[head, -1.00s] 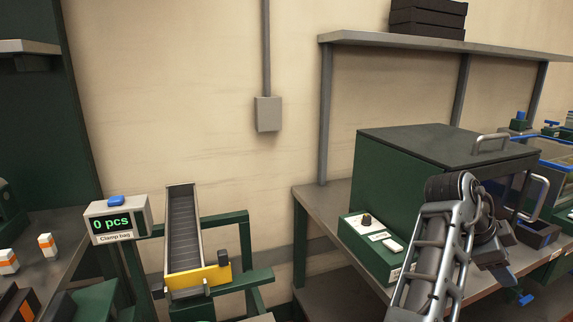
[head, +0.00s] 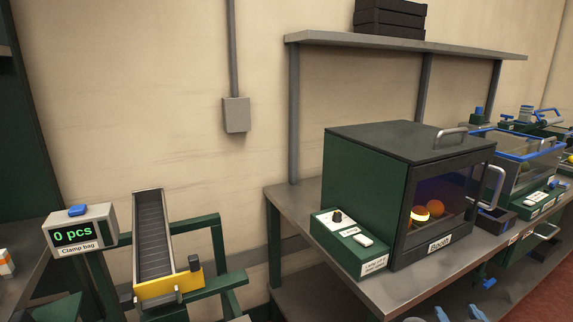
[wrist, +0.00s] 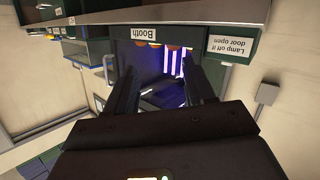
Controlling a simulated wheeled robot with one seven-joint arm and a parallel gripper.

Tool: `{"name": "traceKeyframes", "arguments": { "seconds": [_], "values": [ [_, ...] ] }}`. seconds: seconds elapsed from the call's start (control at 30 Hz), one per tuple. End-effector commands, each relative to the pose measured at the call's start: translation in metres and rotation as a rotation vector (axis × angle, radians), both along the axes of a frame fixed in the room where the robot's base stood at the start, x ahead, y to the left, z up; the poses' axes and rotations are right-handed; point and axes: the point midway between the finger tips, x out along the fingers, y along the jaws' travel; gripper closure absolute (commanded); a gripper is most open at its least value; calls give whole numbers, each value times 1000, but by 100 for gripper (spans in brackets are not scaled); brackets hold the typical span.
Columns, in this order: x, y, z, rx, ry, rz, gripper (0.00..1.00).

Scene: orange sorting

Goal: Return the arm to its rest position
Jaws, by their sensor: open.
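My gripper (wrist: 162,75) shows in the wrist view as two dark fingers standing apart, with nothing between them. Beyond the fingers is the booth, upside down in that view, with a violet glow inside. In the head view the green booth (head: 365,185) stands on the grey bench. Its dark glass front looks closed, and round orange fruit (head: 437,208) shows behind it, one with a bright yellow band (head: 419,214).
A control box (head: 345,243) stands at the booth's left. A clear case with blue edging (head: 525,143) is to its right, and a shelf (head: 400,44) runs above. At left are a yellow-ended chute (head: 152,235) and a counter display reading "0 pcs" (head: 80,233).

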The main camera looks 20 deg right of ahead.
Motion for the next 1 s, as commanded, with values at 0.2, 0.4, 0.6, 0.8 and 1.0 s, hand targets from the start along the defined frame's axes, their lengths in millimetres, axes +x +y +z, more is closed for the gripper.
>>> {"name": "traceKeyframes", "arguments": {
  "seconds": [0.2,0.4,0.6,0.8,1.0],
  "values": [
    [-61,73,-26,-5,71,270,46],
    [-125,141,-28,41,78,460,46],
    [-188,199,-6,119,40,572,46],
    [-228,233,24,185,-15,597,46],
    [-242,242,39,208,-41,592,46]
  ]
}}
